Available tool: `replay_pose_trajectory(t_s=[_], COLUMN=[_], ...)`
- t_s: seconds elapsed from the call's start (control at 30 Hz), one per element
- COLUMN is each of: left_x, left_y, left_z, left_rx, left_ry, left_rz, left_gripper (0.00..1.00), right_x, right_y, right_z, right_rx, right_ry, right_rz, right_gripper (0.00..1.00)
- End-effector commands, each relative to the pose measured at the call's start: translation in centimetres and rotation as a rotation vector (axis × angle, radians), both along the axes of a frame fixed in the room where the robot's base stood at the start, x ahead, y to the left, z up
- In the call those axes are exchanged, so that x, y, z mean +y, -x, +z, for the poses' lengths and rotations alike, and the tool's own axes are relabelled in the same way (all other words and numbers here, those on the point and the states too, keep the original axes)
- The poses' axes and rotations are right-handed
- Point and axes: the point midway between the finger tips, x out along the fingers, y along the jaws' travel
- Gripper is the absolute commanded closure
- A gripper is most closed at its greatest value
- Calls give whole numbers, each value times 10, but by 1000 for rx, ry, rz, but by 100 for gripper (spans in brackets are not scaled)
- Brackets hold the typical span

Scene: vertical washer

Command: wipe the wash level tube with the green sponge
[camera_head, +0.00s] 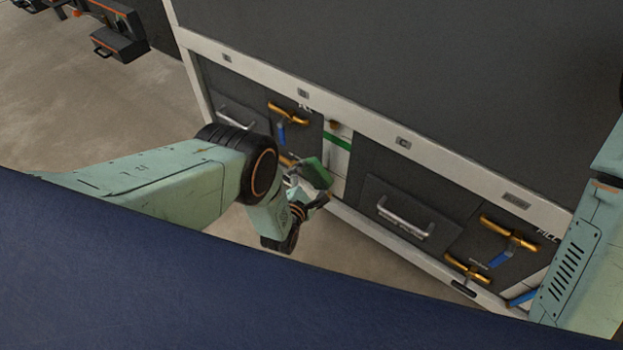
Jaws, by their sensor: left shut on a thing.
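The green sponge (315,173) is held in my left gripper (308,190), in front of the lower middle of the washer. My left gripper is shut on it, and its fingers are partly hidden by the sponge and wrist. A pale upright strip with a green band (338,142), which looks like the wash level tube, stands just right of and above the sponge. I cannot tell whether the sponge touches it. My right arm shows at the right edge, but its gripper is not in view.
The washer's dark panel has silver handles (403,218), brass valves with blue levers (508,235) and a pale frame (402,142). Brass fittings sit close to my left wrist. Dark equipment (118,40) stands at the far upper left. The floor (90,100) between is clear.

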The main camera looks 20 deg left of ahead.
Motion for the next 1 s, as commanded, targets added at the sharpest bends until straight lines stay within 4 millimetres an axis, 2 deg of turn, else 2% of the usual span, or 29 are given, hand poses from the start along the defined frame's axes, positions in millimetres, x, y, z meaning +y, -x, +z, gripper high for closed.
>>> replay_pose_trajectory(t_s=[1.0], left_x=[-6], left_y=[-16], left_z=[0], left_rx=[0], left_ry=[0], left_rz=[0], left_gripper=[37], right_x=[0], right_y=[0], right_z=[0], right_rx=[0], right_ry=[0], right_rz=[0], right_gripper=[100])
